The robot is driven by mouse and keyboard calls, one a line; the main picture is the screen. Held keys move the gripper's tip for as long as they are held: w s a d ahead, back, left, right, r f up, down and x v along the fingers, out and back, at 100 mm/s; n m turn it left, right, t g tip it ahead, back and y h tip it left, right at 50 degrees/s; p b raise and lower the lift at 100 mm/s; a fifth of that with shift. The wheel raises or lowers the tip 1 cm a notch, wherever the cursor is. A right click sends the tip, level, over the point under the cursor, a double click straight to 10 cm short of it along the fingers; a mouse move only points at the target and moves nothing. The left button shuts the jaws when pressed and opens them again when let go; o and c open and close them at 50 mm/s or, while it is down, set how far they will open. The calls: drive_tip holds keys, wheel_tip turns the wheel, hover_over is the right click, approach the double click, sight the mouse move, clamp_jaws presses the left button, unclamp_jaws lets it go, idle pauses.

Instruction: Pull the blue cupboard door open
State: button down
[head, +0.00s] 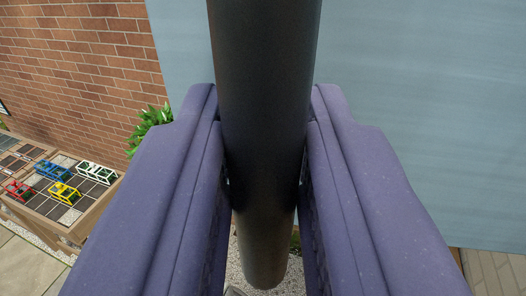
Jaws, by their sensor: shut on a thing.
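The blue cupboard door (420,110) is a flat, pale blue-grey panel that fills the upper right of the head view. A dark, thick, round bar (265,80), which looks like the door's handle, runs down the middle of the view, close to the camera. My gripper (265,185) has its two purple fingers on either side of the bar, shut on it. The bar's lower end shows below the fingers. Where the bar joins the door is out of view. The fingers hide part of the door's lower area.
A brick wall (80,50) stands at the left. A wooden table (75,230) with red, blue, yellow and white frames on it is at the lower left. A green plant (150,127) shows beside the left finger. Paving (28,268) and gravel lie below.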

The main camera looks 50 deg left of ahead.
drive_tip(key=shift+s+d+r+g, duration=0.15)
drive_tip(key=shift+s+d+g, duration=0.15)
drive_tip(key=shift+s+d, duration=0.35)
drive_tip(key=shift+w, duration=0.1)
drive_tip(key=c, duration=1.1)
unclamp_jaws()
drive_tip(key=shift+a, duration=0.1)
drive_tip(key=p+v, duration=0.1)
drive_tip(key=v, duration=0.6)
drive_tip(key=shift+d, duration=0.35)
